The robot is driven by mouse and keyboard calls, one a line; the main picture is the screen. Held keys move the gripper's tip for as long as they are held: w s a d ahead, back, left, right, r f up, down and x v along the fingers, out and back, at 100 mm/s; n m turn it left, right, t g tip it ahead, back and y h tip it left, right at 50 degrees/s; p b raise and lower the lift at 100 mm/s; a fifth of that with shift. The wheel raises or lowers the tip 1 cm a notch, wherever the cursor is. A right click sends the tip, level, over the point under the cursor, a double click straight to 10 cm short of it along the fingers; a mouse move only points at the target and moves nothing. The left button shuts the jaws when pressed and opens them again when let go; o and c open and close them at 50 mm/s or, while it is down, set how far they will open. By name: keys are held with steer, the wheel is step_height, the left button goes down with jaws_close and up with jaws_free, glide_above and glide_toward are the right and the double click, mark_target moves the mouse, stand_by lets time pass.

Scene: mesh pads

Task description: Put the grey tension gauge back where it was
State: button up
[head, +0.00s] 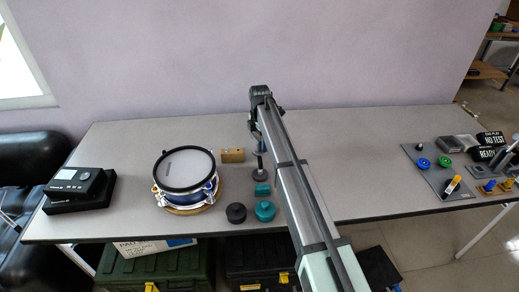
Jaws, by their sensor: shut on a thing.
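My arm reaches from the bottom right of the head view across the table, and my gripper (259,150) points down near the table's middle. It is shut on a small dark grey thing with a round disc-like base (259,176), which looks like the grey tension gauge. The upper part of the gauge is hard to make out at this size. I cannot tell whether its base touches the table or hangs just above it. A drum (186,177) with a white head stands on a round wooden base to the left.
A wooden block (232,155) lies just left of the gauge. A teal block (262,190), a teal round piece (265,211) and a black round piece (236,213) sit nearer the front edge. A black device (80,182) is far left. A grey mat (437,178) with small parts is at right.

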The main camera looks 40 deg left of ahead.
mark_target(260, 148)
steer(key=shift+f, duration=2.25)
steer(key=o, duration=1.4)
steer(key=shift+f, duration=0.15)
steer(key=shift+c, duration=0.2)
step_height(260, 148, up, 12)
steer(key=shift+r, duration=0.15)
